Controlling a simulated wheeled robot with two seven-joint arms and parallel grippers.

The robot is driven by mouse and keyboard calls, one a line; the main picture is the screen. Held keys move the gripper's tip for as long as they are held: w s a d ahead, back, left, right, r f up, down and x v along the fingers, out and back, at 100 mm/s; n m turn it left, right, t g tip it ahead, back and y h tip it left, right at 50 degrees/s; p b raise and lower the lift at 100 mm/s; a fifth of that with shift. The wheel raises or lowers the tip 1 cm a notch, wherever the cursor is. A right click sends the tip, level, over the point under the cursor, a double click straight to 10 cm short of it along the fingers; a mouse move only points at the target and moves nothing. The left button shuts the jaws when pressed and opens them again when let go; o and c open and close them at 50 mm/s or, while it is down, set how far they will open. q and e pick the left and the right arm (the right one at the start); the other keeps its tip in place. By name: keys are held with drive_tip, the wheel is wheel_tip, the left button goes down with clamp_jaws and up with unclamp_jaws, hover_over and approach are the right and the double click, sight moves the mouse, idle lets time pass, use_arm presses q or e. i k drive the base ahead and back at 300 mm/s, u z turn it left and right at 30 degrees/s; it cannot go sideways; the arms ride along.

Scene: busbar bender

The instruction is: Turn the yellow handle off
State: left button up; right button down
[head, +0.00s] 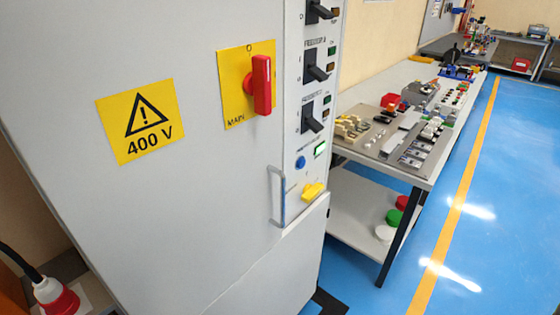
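The yellow handle (312,190) is a small knob low on the narrow control strip at the right side of a grey cabinet (200,210). It sits below a blue button (300,162) and a small lit green indicator (320,149). It lies nearly level, with one end tilted slightly down to the left. The writing beside it is too small to read. Neither of my grippers shows in the head view.
A metal door pull (277,197) stands out just left of the handle. A red main switch (261,85) and black feeder switches (315,67) are higher up. A workbench (425,180) with parts stands to the right. Blue floor beyond it is clear.

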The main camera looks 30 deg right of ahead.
sight(310, 191)
drive_tip(key=z, duration=0.6)
drive_tip(key=k, duration=1.25)
drive_tip(key=z, duration=0.45)
drive_tip(key=i, duration=1.5)
drive_tip(key=u, duration=0.45)
